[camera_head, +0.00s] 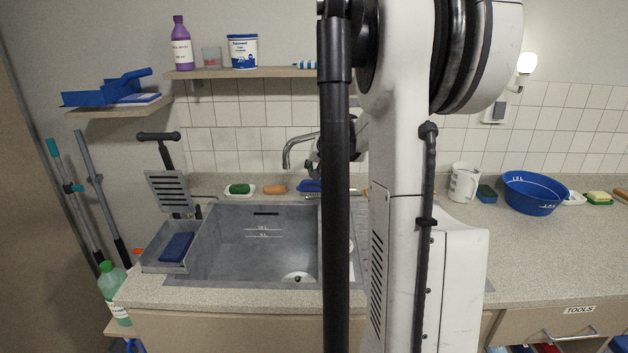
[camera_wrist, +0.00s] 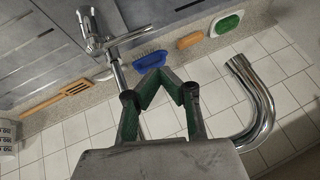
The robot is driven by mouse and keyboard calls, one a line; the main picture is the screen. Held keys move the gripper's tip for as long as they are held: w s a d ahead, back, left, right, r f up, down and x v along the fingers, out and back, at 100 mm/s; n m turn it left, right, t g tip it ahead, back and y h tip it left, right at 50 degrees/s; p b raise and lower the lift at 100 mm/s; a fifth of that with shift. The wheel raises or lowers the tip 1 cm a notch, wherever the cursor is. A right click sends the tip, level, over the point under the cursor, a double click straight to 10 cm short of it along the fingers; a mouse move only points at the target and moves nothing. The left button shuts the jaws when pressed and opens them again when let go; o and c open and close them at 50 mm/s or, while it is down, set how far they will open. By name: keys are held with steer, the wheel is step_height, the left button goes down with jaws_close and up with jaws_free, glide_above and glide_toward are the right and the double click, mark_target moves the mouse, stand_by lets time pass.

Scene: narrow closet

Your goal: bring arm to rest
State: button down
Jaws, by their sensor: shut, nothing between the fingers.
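My gripper (camera_wrist: 158,76) shows in the wrist view with its dark, green-padded fingers meeting at the tips. It is shut and empty. It hangs over the back of the sink area, with the chrome faucet spout (camera_wrist: 256,100) curving to its right and the tap lever (camera_wrist: 93,30) to its upper left. In the head view my arm stands upright across the middle and hides much of the gripper. The faucet (camera_head: 297,146) shows just left of the arm there.
A blue brush (camera_wrist: 150,60), orange sponge (camera_wrist: 190,39), green sponge (camera_wrist: 228,23) and wooden spatula (camera_wrist: 75,88) lie near the gripper. The sink (camera_head: 225,275) is left of my arm. A white jug (camera_head: 463,183) and blue basin (camera_head: 533,192) stand right. A shelf (camera_head: 240,73) hangs above.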

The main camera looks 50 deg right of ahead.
steer(key=v, duration=0.4)
steer(key=shift+w+a+r, duration=0.15)
steer(key=shift+w+a, duration=0.15)
steer(key=shift+w, duration=0.05)
steer(key=s+a+r+n+y+b, duration=0.1)
steer(key=s+a+n, duration=0.1)
steer(key=a, duration=1.2)
steer(key=s+a+r+n, duration=0.2)
steer(key=a+n, duration=0.1)
steer(key=a, duration=1)
steer(key=s+a+f+n+y, duration=0.1)
steer(key=s+a+f+n, duration=0.2)
steer(key=s+a, duration=0.5)
steer(key=s+a+f+n+y+b, duration=0.1)
steer(key=s+a+f+n, duration=0.2)
steer(key=s+a, duration=0.5)
steer(key=a+f, duration=0.1)
steer(key=a, duration=0.3)
steer(key=shift+a+f, duration=0.25)
steer(key=shift+a, duration=0.15)
